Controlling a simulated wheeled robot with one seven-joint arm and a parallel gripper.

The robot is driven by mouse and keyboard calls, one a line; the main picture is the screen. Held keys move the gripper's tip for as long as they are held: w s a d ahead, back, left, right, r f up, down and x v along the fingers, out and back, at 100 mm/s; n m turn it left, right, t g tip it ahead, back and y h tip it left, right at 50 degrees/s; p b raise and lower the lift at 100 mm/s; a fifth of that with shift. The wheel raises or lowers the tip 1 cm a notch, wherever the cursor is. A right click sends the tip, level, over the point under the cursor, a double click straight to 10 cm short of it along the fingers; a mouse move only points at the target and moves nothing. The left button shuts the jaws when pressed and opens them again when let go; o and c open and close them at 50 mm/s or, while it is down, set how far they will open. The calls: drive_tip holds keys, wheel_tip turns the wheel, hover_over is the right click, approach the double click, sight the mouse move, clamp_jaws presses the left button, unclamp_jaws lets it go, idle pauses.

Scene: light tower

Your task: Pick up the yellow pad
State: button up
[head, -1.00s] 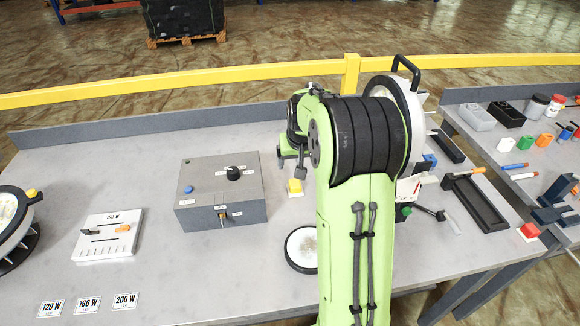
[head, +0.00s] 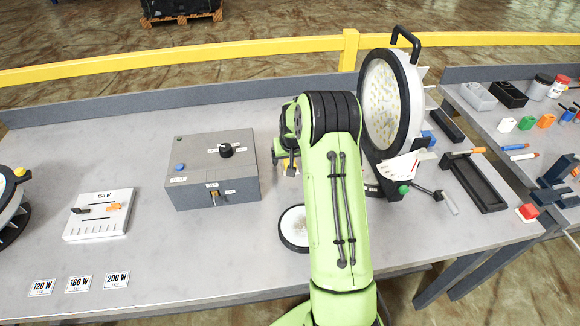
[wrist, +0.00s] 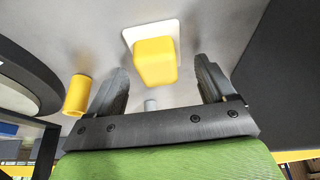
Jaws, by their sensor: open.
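The yellow pad (wrist: 155,62) is a rounded yellow block on a white square base on the grey table. In the wrist view it shows between the two open fingers of my gripper (wrist: 160,70), toward their tips, and nothing is gripped. Whether the fingers reach down beside it is hard to tell. In the head view, my gripper (head: 287,150) is largely hidden behind my arm, right of the grey control box (head: 212,170). Only a little yellow shows there beneath it.
A yellow cylinder (wrist: 78,95) and a dark-rimmed disc (wrist: 22,75) are at left in the wrist view. A large round lamp (head: 384,100) stands right of my arm. A flat round disc (head: 295,228) lies in front of the gripper. Table front left holds wattage cards (head: 78,284).

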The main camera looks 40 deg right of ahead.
drive_tip(key=shift+w+f, duration=0.1)
drive_tip(key=shift+f, duration=0.15)
drive_tip(key=shift+r, duration=0.1)
drive_tip(key=shift+c, duration=0.3)
drive_tip(key=c, duration=1.1)
wheel_tip(320, 180, up, 10)
drive_tip(key=shift+r+p, duration=0.1)
drive_tip(key=shift+p, duration=0.75)
drive_tip(key=o, duration=0.4)
drive_tip(key=shift+c, duration=1.4)
